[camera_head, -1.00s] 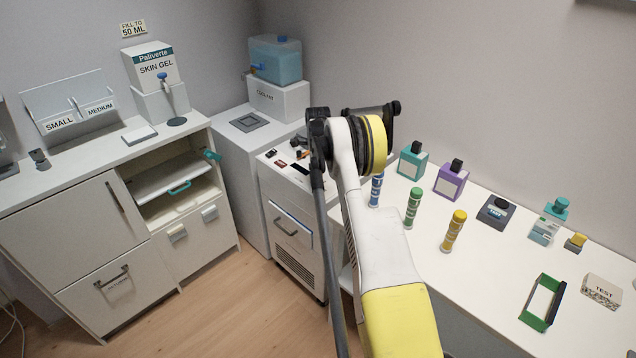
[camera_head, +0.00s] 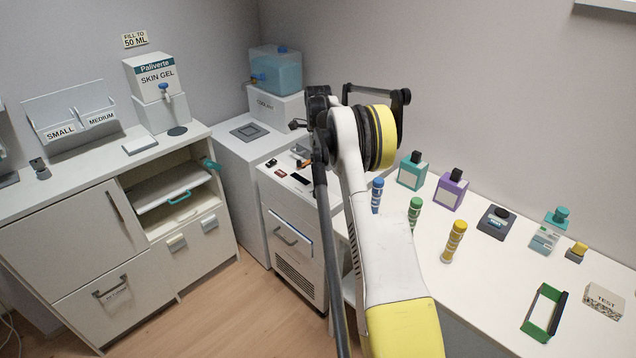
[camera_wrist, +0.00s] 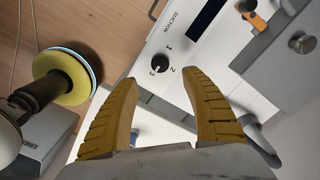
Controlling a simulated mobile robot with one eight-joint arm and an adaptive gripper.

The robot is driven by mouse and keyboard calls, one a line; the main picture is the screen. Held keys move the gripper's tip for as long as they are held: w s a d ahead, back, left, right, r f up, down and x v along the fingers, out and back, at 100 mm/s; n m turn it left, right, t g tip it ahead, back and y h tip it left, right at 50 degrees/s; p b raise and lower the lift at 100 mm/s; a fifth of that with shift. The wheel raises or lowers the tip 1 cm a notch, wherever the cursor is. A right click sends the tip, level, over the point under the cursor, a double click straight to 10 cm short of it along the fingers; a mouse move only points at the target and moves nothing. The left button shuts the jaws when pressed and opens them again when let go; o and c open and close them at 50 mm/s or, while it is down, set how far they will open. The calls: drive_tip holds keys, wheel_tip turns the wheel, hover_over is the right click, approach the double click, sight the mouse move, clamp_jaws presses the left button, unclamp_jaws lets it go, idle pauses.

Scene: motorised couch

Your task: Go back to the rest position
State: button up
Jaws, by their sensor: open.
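My gripper (camera_wrist: 160,80) shows in the wrist view as two yellow ribbed fingers, spread apart with nothing between them. Beyond the fingertips is a white panel marked SUCTION (camera_wrist: 185,55), with a black dial (camera_wrist: 160,63) and the numbers 1, 2 and 3. I cannot tell the gap between fingers and panel. In the head view my yellow and white arm reaches up the middle and hides part of the white cart (camera_head: 283,265); my gripper is not clear there.
A white table (camera_head: 490,285) on the right carries blue, green and yellow tubes, bottles, a green frame (camera_head: 541,312) and a TEST box (camera_head: 604,300). A cabinet (camera_head: 80,235) with an open compartment stands left. Wooden floor (camera_head: 225,315) is clear in front.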

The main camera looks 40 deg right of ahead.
drive_tip(key=shift+r, duration=1.05)
drive_tip(key=s+a+r+n+t+h, duration=0.15)
drive_tip(key=s+a+r+n, duration=0.35)
drive_tip(key=a+r, duration=0.5)
drive_tip(key=s+a+r+n+t+y, duration=0.1)
drive_tip(key=s+a+r+n+t, duration=0.1)
drive_tip(key=a+r+n, duration=0.85)
drive_tip(key=s+a+n+t, duration=0.2)
drive_tip(key=s+a+n, duration=0.2)
drive_tip(key=s+a, duration=0.95)
drive_tip(key=s+a+f+n+t, duration=0.1)
drive_tip(key=s+a+f+n, duration=0.5)
drive_tip(key=s, duration=0.4)
drive_tip(key=shift+a+f+n+t, duration=0.25)
drive_tip(key=shift+a+n+t, duration=0.1)
drive_tip(key=shift+a, duration=0.05)
